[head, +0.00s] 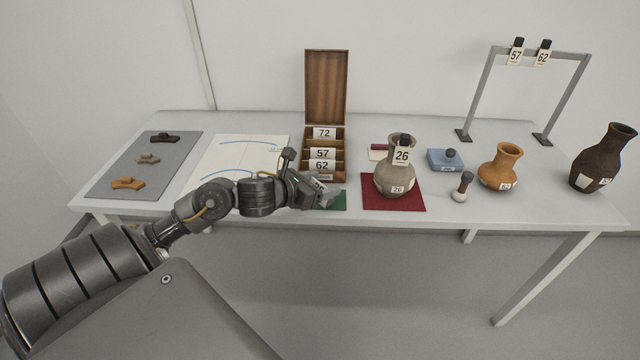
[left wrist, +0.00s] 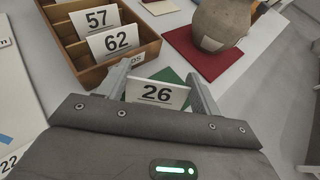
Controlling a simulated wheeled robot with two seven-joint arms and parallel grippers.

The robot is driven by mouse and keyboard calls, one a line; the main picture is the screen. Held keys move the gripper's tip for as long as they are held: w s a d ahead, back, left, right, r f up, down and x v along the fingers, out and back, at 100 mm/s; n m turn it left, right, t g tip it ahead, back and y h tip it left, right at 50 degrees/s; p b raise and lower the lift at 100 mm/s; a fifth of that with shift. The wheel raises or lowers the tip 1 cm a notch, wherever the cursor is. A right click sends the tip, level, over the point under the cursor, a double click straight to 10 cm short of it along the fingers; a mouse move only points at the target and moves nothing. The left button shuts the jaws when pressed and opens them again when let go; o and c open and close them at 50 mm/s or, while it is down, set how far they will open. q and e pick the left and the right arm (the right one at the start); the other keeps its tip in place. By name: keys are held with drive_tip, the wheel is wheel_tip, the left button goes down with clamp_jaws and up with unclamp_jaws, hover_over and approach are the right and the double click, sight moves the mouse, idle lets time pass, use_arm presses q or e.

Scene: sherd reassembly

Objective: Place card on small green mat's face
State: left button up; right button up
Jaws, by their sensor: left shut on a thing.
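My left gripper (head: 328,194) is shut on a white card marked 26 (left wrist: 157,95), which stands between the fingers in the left wrist view. The small green mat (head: 338,204) lies at the table's front edge, just right of the wooden box, mostly hidden under the gripper. It also shows behind the card in the left wrist view (left wrist: 170,75). The card is over or at the mat; I cannot tell whether it touches. My right gripper is not in view.
The open wooden box (head: 341,140) with cards 72, 57 and 62 stands just behind my gripper. A grey jug (head: 394,178) tagged 26 stands on a dark red mat (head: 415,205) to the right. Farther right are a blue pad (head: 437,163) and an orange jug (head: 497,172).

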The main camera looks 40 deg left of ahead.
use_arm(q)
drive_tip(key=shift+f, duration=0.1)
drive_tip(key=o, duration=1)
drive_tip(key=shift+c, duration=0.2)
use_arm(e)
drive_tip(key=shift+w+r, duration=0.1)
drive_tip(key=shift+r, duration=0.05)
use_arm(q)
drive_tip(key=shift+r, duration=0.2)
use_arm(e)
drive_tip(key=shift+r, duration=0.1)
use_arm(q)
drive_tip(key=shift+s+a+r, duration=0.1)
drive_tip(key=shift+s, duration=0.3)
drive_tip(key=v, duration=0.8)
drive_tip(key=shift+p+v, duration=1.25)
drive_tip(key=shift+v, duration=0.3)
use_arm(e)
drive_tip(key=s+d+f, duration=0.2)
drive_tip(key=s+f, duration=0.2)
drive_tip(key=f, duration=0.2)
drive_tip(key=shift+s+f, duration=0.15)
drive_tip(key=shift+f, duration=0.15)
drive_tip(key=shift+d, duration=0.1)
